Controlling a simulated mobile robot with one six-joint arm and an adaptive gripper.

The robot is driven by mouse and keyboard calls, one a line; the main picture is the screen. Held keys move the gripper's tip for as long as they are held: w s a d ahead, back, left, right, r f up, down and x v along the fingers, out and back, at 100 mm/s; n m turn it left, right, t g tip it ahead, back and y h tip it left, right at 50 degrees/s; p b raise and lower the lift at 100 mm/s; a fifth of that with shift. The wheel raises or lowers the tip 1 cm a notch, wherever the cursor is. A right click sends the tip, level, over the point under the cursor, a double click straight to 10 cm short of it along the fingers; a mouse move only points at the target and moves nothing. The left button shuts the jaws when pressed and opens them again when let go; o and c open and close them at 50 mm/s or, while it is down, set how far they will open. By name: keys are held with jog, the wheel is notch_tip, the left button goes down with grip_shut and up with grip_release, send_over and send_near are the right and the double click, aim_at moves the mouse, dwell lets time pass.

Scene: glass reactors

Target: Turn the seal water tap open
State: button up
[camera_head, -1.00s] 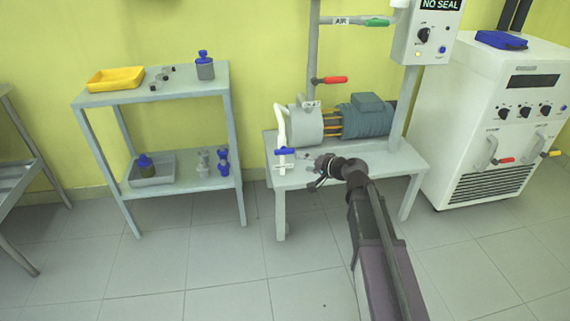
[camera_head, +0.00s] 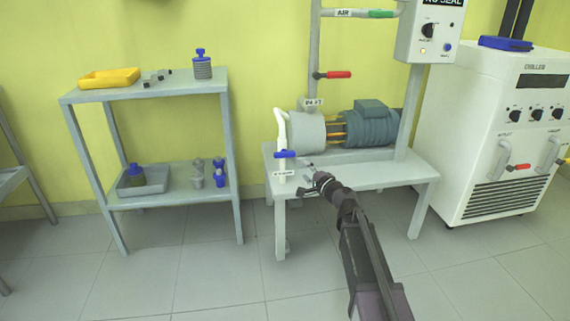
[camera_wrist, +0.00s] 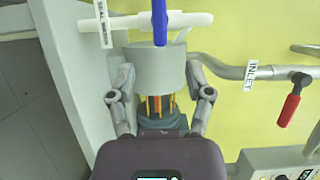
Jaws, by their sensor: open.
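The seal water tap has a blue handle (camera_head: 285,154) on a white upright pipe (camera_head: 281,128) at the front left of the pump bench. In the head view the handle lies crosswise to the pipe. In the wrist view the blue handle (camera_wrist: 160,22) crosses the white pipe (camera_wrist: 190,20), which carries a partly readable "SEAL" label (camera_wrist: 103,25). My gripper (camera_head: 308,181) is right of the tap and a little lower in the head view, apart from it. In the wrist view my gripper (camera_wrist: 160,68) is open and empty, its fingers spread below the handle.
The pump (camera_head: 310,132) and its motor (camera_head: 370,127) sit on the bench (camera_head: 370,178) behind the tap. A red-handled valve (camera_head: 338,75) and the green air valve (camera_head: 382,14) are above. A chiller (camera_head: 500,150) stands right, a shelf (camera_head: 150,93) left.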

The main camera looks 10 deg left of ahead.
aim_at(287, 156)
jog(key=shift+w+f, duration=0.1)
jog(key=shift+w, duration=0.05)
dwell(0.3)
jog(key=x, duration=1.3)
jog(key=shift+w+a, duration=0.2)
jog(key=shift+w, duration=0.1)
grip_shut()
